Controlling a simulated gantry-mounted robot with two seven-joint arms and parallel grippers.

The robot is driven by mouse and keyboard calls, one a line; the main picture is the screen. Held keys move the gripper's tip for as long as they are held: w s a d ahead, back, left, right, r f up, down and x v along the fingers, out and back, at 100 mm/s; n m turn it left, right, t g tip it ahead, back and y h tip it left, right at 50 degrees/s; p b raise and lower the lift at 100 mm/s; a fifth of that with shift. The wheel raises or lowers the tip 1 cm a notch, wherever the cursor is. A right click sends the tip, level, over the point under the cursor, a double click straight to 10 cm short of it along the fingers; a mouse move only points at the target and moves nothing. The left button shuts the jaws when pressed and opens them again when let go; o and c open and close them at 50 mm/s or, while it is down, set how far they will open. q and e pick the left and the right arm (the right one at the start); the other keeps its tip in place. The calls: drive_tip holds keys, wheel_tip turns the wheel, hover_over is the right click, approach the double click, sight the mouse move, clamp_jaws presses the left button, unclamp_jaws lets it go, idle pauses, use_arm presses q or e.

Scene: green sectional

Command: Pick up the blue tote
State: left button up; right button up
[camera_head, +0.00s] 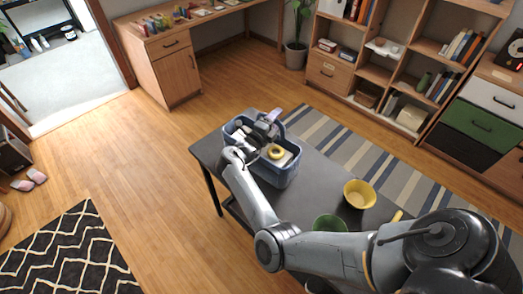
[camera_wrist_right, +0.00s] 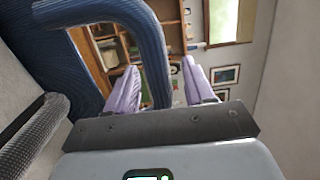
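The blue tote (camera_head: 284,178) stands on the dark table (camera_head: 212,151) near its far left end. It holds a yellow tape roll (camera_head: 276,152) and other small items partly hidden by my arm. My right gripper (camera_head: 267,122) is over the tote at its handle. In the right wrist view, the tote's blue handle (camera_wrist_right: 152,50) passes between the two pale purple fingers of my right gripper (camera_wrist_right: 160,72). The fingers are apart, with a gap showing between the handle and the right finger. My left gripper is in neither view.
A yellow bowl (camera_head: 359,194) and a green bowl (camera_head: 330,223) sit on the table to the right of the tote. A striped rug (camera_head: 335,140) lies behind the table. Shelves (camera_head: 375,75) and a wooden desk (camera_head: 172,68) stand farther back.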

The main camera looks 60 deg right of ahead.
clamp_jaws()
drive_tip(key=shift+r, duration=0.3)
